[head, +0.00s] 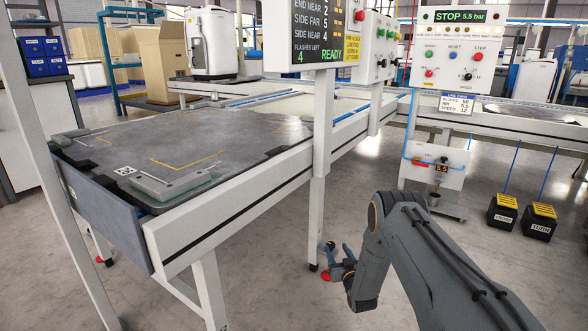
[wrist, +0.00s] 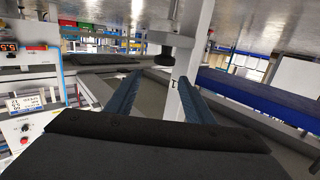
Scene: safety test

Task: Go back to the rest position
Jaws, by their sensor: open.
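My gripper (head: 338,260) hangs at the end of my bent grey arm, low over the floor and to the right of the workbench. In the wrist view my gripper (wrist: 156,82) shows two dark blue fingers spread apart, with nothing between them. A white post stands behind the gap, and I cannot tell how far off it is. In the head view the gripper is small and partly hidden behind the wrist.
The workbench (head: 110,143) with a grey plate stands at left. White posts (head: 321,150) carry a sign showing READY. A control panel (head: 455,55) reads STOP 5.5 bar. Black foot pedals (head: 540,220) sit on the floor at right. Open floor (head: 270,290) lies left of my arm.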

